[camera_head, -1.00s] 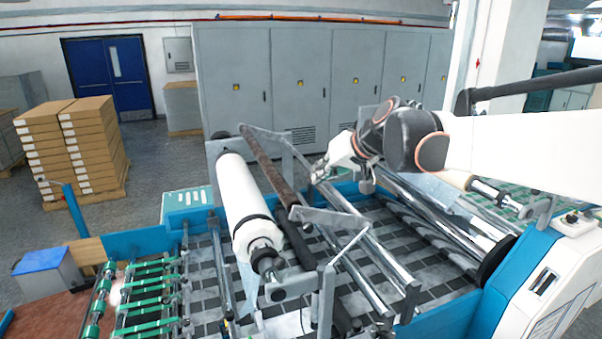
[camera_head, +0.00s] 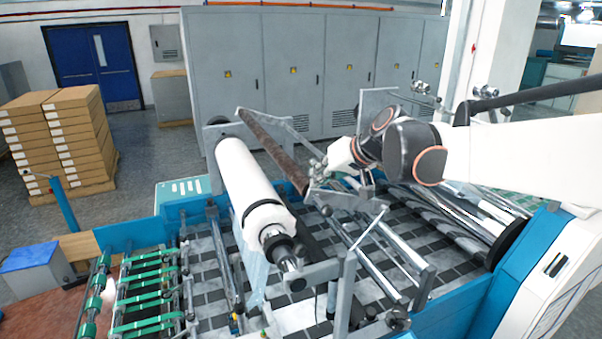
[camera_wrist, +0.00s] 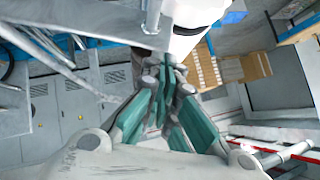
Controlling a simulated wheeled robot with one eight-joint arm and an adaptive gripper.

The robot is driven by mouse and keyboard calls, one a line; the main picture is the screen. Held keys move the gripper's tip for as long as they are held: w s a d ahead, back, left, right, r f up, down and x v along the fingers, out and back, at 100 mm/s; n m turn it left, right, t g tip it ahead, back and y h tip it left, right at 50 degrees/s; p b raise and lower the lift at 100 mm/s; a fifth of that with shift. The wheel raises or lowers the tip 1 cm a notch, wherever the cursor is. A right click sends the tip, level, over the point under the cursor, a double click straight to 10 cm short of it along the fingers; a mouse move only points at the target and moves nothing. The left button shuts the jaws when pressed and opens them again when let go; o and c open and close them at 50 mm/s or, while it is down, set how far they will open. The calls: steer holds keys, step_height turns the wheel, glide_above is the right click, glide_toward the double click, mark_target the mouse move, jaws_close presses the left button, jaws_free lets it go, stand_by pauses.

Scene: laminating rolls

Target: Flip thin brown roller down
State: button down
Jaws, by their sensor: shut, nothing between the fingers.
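The thin brown roller (camera_head: 272,148) slants from the far left frame toward the near right, beside the thick white film roll (camera_head: 248,190). Its near end meets a grey metal bracket arm (camera_head: 345,202). My gripper (camera_head: 320,165) is shut and empty, just right of the roller's near part; I cannot tell whether it touches it. In the wrist view, the teal-padded fingers (camera_wrist: 162,85) are together, below a grey metal part (camera_wrist: 125,12) and the end of a white cylinder (camera_wrist: 195,25).
Chrome bars (camera_head: 385,245) and grey brackets crowd the machine bed below my gripper. Green-banded rollers (camera_head: 150,285) lie at the lower left. Grey cabinets (camera_head: 265,75) and stacked boxes (camera_head: 55,135) stand behind on the floor.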

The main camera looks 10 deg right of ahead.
steer(key=s+a+f+h+b, duration=0.1)
steer(key=a+f+b, duration=0.3)
steer(key=f, duration=0.5)
steer(key=shift+f+n+b, duration=0.35)
steer(key=shift+n+b, duration=0.05)
steer(key=shift+b, duration=0.55)
steer(key=shift+s, duration=0.1)
steer(key=s+d+r+p, duration=0.2)
steer(key=s+r, duration=0.4)
steer(key=r, duration=0.5)
steer(key=shift+s, duration=0.35)
steer(key=shift+r, duration=0.1)
